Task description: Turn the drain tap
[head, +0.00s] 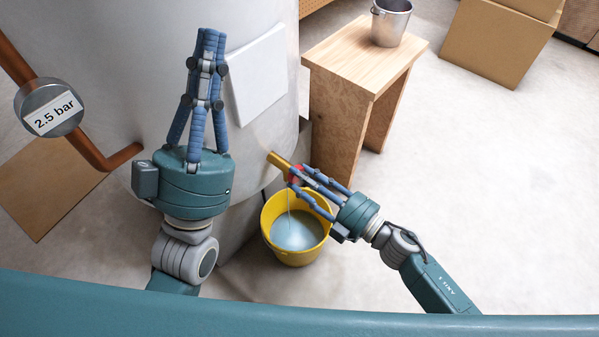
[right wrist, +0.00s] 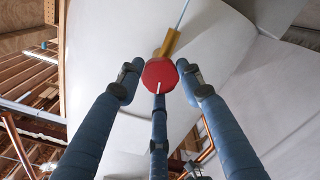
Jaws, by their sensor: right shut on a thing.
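The drain tap is a brass spout (head: 279,161) low on the big pale tank (head: 130,50), with a red handle (head: 296,173) partly hidden by fingers. The right wrist view shows the round red handle (right wrist: 159,76) with a white mark, in front of the brass body (right wrist: 169,43). My right gripper (head: 298,178) is shut on the handle, its blue fingers around it. A thin stream of water falls from the tap into a yellow bucket (head: 268,216), which holds water. My left gripper (head: 209,38) points up in front of the tank, fingertips together, empty.
A wooden stand (head: 340,60) with a metal bucket (head: 390,22) is right of the tank. A gauge reading 2.5 bar (head: 49,107) sits on a copper pipe (head: 90,150) at left. Cardboard boxes (head: 495,45) stand at the back right. The floor at right is clear.

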